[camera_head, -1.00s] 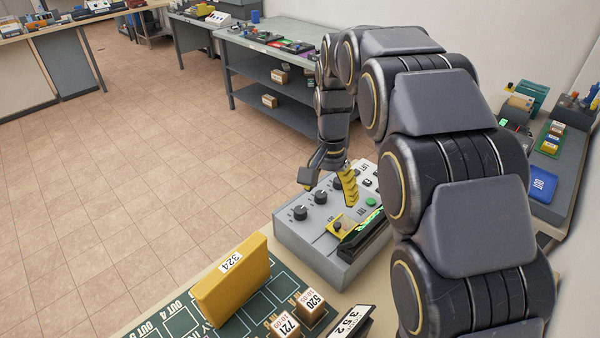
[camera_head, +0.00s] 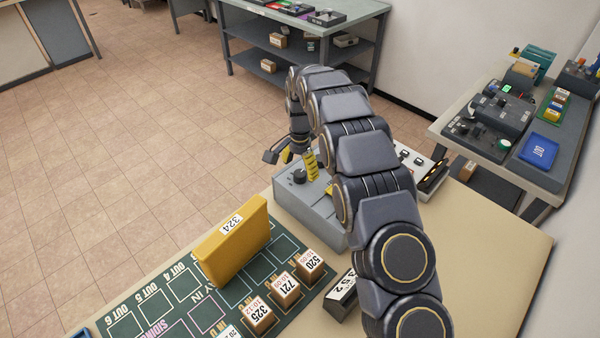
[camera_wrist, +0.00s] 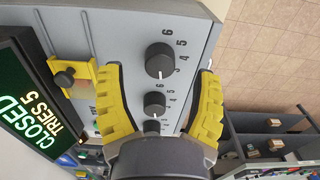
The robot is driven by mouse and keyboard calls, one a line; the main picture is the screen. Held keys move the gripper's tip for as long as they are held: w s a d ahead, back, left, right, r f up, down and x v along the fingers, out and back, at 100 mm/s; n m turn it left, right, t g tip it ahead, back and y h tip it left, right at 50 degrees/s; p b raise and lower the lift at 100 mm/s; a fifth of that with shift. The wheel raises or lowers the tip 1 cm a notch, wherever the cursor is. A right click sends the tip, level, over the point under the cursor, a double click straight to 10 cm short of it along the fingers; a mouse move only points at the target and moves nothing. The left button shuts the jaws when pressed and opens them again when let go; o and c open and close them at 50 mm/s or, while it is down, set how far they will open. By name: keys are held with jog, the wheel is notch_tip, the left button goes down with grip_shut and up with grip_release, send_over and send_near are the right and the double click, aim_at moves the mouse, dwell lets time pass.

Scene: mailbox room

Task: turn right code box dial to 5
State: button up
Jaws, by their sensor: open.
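The grey code box (camera_head: 318,206) stands on the table, partly hidden by my arm. One black dial (camera_head: 298,177) shows in the head view. In the wrist view several black dials stand in a row: a large one (camera_wrist: 160,60) with printed numbers around it, and a smaller-looking one (camera_wrist: 154,104) closer to my palm. The large dial has a white mark at its lower edge. A lit display (camera_wrist: 30,105) reads "CLOSED TRIES 5".
A yellow latch piece (camera_wrist: 75,78) sits beside the display. A yellow box labelled 324 (camera_head: 232,243) and several small labelled boxes stand on the green mat (camera_head: 215,290) in front. A side table (camera_head: 462,120) with devices is at the right.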

notch_tip(320, 180, down, 3)
jog(key=shift+r, duration=0.2)
grip_shut()
jog(key=shift+n, duration=0.3)
jog(key=n, duration=1.1)
jog(key=shift+n, duration=0.4)
jog(key=n, duration=1.1)
jog(key=shift+n, duration=0.3)
